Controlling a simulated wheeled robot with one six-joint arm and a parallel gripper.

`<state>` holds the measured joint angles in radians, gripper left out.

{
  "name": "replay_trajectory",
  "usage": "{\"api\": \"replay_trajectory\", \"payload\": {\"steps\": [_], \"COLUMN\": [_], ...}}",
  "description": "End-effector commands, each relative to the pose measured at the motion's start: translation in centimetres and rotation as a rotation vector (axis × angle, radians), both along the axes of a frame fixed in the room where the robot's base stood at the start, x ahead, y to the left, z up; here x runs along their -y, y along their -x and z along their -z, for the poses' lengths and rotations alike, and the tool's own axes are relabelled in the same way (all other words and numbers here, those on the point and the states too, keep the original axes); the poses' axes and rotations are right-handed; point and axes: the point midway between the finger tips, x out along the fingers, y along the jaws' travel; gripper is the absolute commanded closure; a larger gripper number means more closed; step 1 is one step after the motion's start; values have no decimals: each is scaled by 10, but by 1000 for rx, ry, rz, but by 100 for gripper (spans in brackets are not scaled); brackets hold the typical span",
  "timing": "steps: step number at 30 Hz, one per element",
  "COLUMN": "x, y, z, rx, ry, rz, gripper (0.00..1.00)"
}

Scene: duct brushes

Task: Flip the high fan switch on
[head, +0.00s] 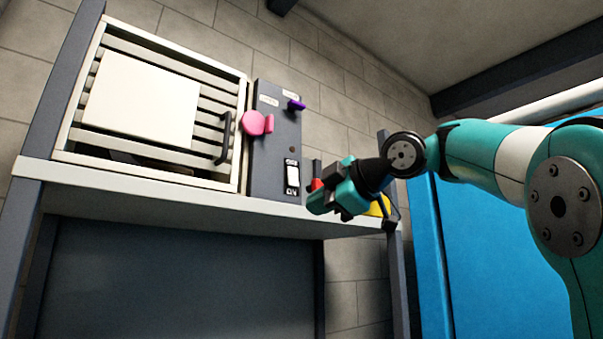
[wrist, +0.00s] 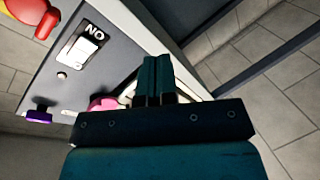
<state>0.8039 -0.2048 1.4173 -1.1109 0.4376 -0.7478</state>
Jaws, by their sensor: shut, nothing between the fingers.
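The grey switch panel (head: 265,160) stands on the shelf, beside the louvred box. A white rocker switch (head: 292,177) sits low on it, with a label above and ON below. In the wrist view the rocker (wrist: 83,49) appears turned over, its ON label beside it. I cannot tell which side of the rocker is pressed. My gripper (head: 319,203) is right of the panel, near the shelf's front edge, apart from the switch. In the wrist view its teal fingers (wrist: 153,76) are together and empty, with the switch to their left.
A pink knob (head: 257,123) and a purple knob (head: 297,105) stick out of the panel. The louvred box (head: 210,140) has a dark handle. A red object (head: 316,184) and a yellow object (head: 377,208) are near my gripper. The shelf edge (head: 180,190) runs below.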

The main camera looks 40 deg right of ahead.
Motion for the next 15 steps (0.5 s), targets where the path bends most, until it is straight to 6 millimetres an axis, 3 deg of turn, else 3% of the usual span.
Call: {"api": "replay_trajectory", "payload": {"steps": [1, 3, 6, 15], "x": [16, 26, 33, 35], "y": [11, 24, 37, 46], "z": [-30, -57, -80, -91], "rx": [61, 122, 168, 189], "ry": [106, 242, 380, 471], "rz": [28, 42, 57, 61], "gripper": [100, 100, 100, 100]}}
